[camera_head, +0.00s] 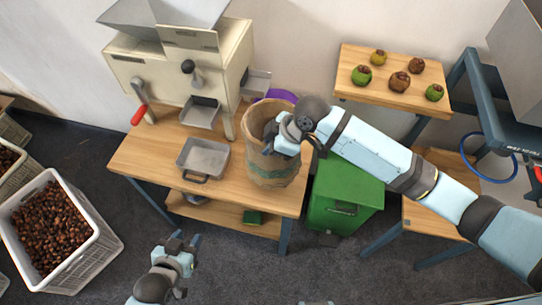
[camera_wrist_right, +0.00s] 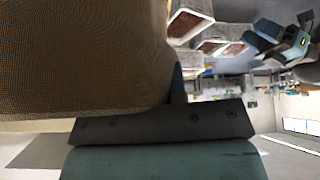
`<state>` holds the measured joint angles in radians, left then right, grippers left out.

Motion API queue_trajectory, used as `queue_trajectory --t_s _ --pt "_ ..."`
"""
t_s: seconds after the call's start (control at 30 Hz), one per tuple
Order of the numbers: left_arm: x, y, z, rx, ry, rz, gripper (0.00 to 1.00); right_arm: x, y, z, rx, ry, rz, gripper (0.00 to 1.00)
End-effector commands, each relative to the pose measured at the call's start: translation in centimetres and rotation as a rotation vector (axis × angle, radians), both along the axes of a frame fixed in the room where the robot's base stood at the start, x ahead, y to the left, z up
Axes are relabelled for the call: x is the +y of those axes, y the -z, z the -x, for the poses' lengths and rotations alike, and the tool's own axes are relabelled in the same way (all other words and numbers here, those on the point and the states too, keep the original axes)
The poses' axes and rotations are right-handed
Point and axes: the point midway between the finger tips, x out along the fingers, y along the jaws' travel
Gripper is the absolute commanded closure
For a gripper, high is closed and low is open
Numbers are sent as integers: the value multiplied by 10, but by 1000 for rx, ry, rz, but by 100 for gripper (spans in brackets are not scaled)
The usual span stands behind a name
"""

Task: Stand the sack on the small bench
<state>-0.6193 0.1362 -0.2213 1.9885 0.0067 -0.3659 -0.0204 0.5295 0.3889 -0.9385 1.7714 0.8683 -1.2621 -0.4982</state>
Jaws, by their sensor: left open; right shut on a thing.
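The brown sack (camera_head: 268,172) has an open top and a green band, and it is roughly upright at the right end of the wooden worktable (camera_head: 140,152). My right gripper (camera_head: 284,134) is shut on its upper rim. I cannot tell whether the sack's base touches the tabletop. In the right wrist view the sack (camera_wrist_right: 80,60) fills the upper left against my gripper. My left gripper (camera_head: 186,242) is open and empty, low in front of the worktable. A low wooden bench (camera_head: 425,222) with blue legs stands at the right, partly behind my right arm.
A green bin (camera_head: 342,192) stands between worktable and low bench. A cream machine (camera_head: 178,72) and metal tray (camera_head: 203,158) are on the worktable. A higher wooden stand (camera_head: 357,91) holds several fruits. A white crate (camera_head: 90,258) of chestnuts is at left.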

Motion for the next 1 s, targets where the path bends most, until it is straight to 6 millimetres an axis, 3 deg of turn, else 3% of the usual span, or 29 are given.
queue_trajectory --t_s 0.27,0.53,0.93,1.0 --pt "0 -1 1 2 -1 1 57 1 16 -1 -2 0 -2 100" --pt "-1 -6 1 2 -1 1 57 0 51 -1 -2 1 -1 100" --pt "-1 -4 1 3 -2 2 57 1 57 -1 -4 0 -2 100" --pt "-1 -4 1 3 -2 2 57 0 58 0 -1 0 -1 76"
